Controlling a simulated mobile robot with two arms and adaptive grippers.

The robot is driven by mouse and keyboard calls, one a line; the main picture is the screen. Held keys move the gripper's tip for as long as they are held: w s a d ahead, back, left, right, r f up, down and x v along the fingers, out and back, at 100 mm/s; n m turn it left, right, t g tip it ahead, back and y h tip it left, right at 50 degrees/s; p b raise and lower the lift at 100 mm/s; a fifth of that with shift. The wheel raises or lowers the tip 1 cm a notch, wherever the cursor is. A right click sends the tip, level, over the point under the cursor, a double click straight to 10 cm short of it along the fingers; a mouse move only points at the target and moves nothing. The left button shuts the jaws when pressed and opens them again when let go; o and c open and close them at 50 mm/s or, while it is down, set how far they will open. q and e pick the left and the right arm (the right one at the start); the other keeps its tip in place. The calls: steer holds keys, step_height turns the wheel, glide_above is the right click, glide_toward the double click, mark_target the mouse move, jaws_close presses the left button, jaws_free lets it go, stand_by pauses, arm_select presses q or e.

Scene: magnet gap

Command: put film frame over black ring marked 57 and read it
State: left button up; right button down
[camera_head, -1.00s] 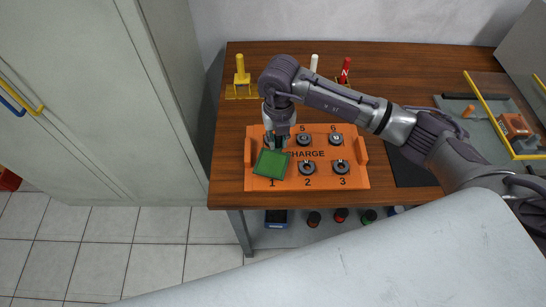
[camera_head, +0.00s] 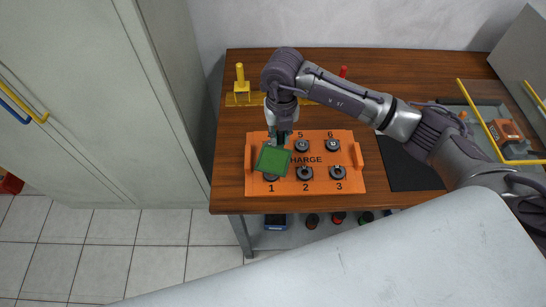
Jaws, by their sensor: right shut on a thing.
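A green square film frame (camera_head: 273,159) with a pale rim is held over the left end of the orange tray (camera_head: 317,188) marked CHARGE. My right gripper (camera_head: 279,143) is shut on its back edge. Place 4 is hidden behind the gripper and frame. The marks on the rings are too small to read. My left gripper is out of view.
The tray stands on a wooden bench (camera_head: 228,190). A yellow stand (camera_head: 241,90) is at the back left, a red-topped thing (camera_head: 343,72) behind my arm. A black mat (camera_head: 408,176) and a yellow-railed grey tray (camera_head: 482,120) lie right. A cabinet (camera_head: 95,110) stands left.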

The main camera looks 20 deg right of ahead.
steer(key=s+d+p, duration=0.1)
steer(key=s+d, duration=0.1)
steer(key=d, duration=0.6)
steer(key=shift+s+f, duration=0.2)
steer(key=shift+d+f, duration=0.1)
steer(key=shift+f, duration=0.2)
steer(key=shift+f+b, duration=2.05)
steer(key=shift+f, duration=0.4)
steer(key=shift+r, duration=0.1)
stand_by(0.3)
